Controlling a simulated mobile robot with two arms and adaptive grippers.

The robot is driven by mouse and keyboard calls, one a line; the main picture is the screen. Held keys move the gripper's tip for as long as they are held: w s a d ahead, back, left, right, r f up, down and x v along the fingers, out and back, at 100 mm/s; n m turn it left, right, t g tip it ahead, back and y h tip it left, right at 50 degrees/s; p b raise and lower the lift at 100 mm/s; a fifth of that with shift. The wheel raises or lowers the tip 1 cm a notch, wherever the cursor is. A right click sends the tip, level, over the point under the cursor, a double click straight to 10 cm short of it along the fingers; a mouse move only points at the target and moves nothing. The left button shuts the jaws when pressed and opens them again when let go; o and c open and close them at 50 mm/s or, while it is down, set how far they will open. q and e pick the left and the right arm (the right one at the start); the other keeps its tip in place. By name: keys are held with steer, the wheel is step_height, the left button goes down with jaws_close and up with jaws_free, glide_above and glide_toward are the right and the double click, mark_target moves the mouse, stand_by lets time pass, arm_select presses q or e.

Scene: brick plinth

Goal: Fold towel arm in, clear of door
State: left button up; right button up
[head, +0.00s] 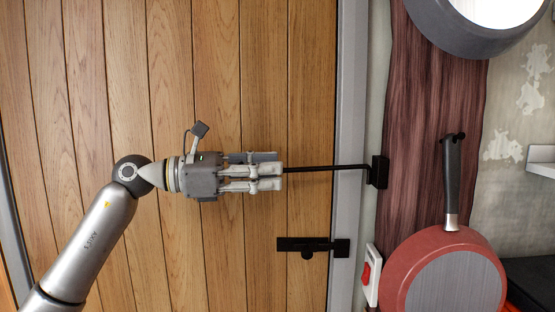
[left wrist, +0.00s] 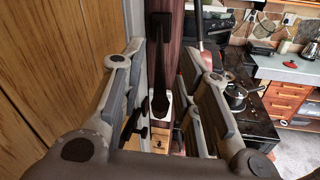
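The towel arm (head: 325,168) is a thin black bar. It runs level from a black wall bracket (head: 378,171) leftward, in front of the wooden door (head: 215,60). My left gripper (head: 279,172) is at the bar's left end, with its fingers pointing right along the bar. In the left wrist view, its two fingers stand apart, and a black bar shape (left wrist: 160,65), which looks like the towel arm, shows in the gap with no clear contact. The bar's near end is hidden by the fingers in the head view. My right gripper is in neither view.
A black door latch (head: 310,245) sits below the bar. A red pan (head: 420,262) and a grey pan (head: 445,35) hang on the dark wood panel to the right. A light switch (head: 370,275) is beside the red pan. A kitchen counter (left wrist: 255,120) shows farther right in the wrist view.

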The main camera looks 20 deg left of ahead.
arm_select(q)
steer(key=shift+p+x, duration=0.3)
steer(key=shift+x, duration=0.65)
jaws_close()
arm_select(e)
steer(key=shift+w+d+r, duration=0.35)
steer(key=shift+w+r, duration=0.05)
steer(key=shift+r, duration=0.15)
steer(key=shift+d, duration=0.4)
